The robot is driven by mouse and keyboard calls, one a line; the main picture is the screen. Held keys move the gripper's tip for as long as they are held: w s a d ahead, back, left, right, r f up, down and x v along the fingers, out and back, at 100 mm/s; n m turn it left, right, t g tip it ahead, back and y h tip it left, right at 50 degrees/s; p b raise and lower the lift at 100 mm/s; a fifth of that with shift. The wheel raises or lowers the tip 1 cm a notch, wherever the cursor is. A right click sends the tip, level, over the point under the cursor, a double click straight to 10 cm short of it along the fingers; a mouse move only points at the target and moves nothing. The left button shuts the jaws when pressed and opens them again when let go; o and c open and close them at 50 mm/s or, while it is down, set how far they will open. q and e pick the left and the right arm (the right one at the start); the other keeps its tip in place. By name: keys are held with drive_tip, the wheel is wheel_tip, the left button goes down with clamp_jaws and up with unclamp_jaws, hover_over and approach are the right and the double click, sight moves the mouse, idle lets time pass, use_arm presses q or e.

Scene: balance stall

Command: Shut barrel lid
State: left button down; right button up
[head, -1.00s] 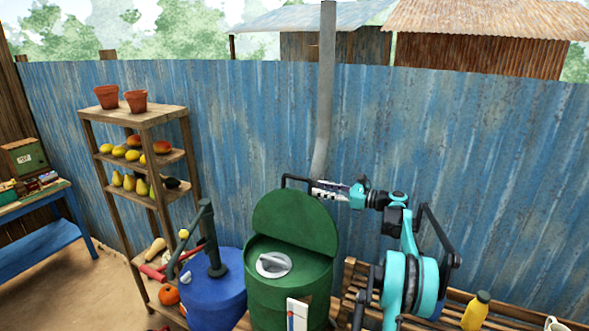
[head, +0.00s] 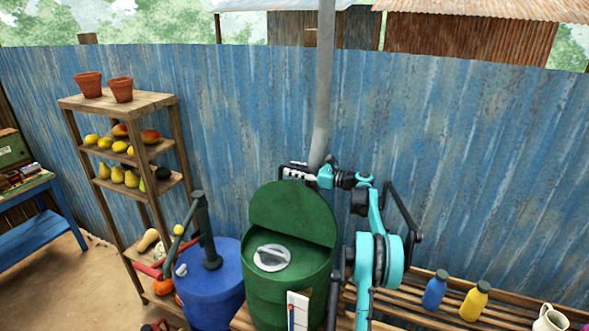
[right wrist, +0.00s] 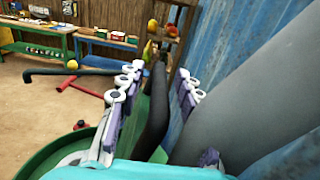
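The green barrel (head: 272,302) stands in the lower middle of the head view. Its round green lid (head: 292,212) is raised, tilted up at the back. My right gripper (head: 290,172) is at the lid's upper back edge, partly hidden behind it. In the right wrist view the two fingers of my right gripper (right wrist: 154,96) are wide apart. A dark upright shape stands between them, perhaps the lid seen edge-on; I cannot tell whether they touch it. The barrel's green rim (right wrist: 45,160) shows at lower left. My left gripper is in neither view.
A blue barrel (head: 210,290) with a dark hand pump (head: 207,235) stands left of the green barrel. A grey pipe (head: 322,90) rises close behind the lid. A slatted bench (head: 415,310) with bottles is at right. A fruit shelf (head: 120,102) stands at left.

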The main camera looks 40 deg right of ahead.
drive_tip(key=shift+s, duration=0.1)
clamp_jaws()
drive_tip(key=shift+a, duration=0.1)
